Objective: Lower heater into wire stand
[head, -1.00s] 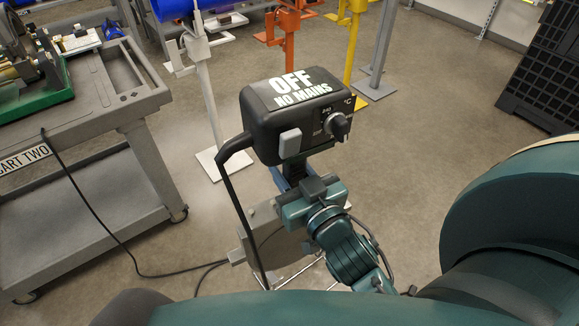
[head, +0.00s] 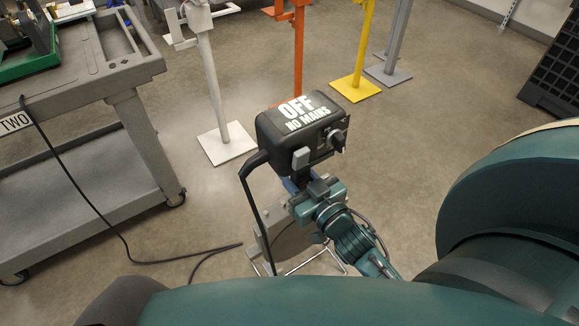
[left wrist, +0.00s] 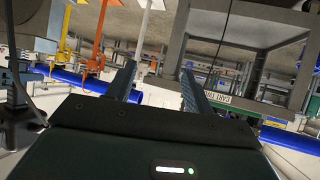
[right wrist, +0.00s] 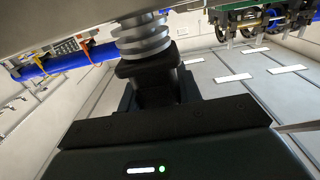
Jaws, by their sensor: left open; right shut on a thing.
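My right gripper (head: 301,182) is shut on the heater just under the box. In the right wrist view its fingers (right wrist: 150,78) close on a black part below a ribbed grey neck (right wrist: 143,38). Thin bright rods of the wire stand (head: 338,262) show low beside the plate. My arm hides much of the stand, so I cannot tell whether the plate touches it. My left gripper (left wrist: 157,82) is open and empty.
A grey cart (head: 95,75) stands at the left. A black cable (head: 85,200) runs from it across the floor. White, orange and yellow (head: 355,88) pipe stands are behind the heater. A black crate (head: 555,75) is at the right. Floor between is clear.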

